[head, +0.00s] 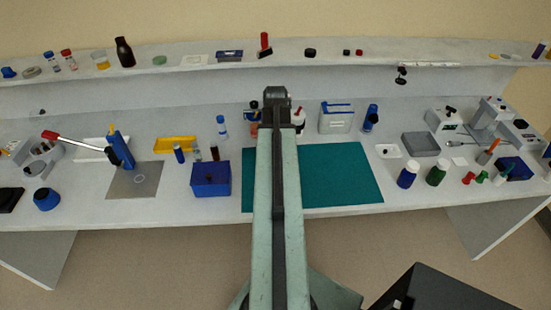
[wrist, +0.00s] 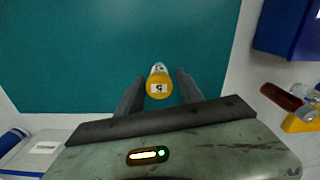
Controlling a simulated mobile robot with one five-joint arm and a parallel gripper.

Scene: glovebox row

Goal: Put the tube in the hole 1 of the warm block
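In the wrist view a tube with a yellow cap end and a white label (wrist: 158,80) stands out against the teal mat (wrist: 80,50). My gripper (wrist: 159,78) has its two dark fingers either side of the tube, with narrow gaps seeming to show between them and it. I cannot tell whether the tube touches the mat. In the head view my arm hides the tube and the gripper. I cannot tell for sure which item is the warm block, and no numbered hole can be made out.
A blue box (head: 210,180) stands left of the teal mat (head: 340,175). On the right are a grey block (head: 420,143), a white device (head: 445,120) and blue-capped and green-capped bottles (head: 437,172). A rear shelf (head: 200,65) carries small items. The mat's right part is clear.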

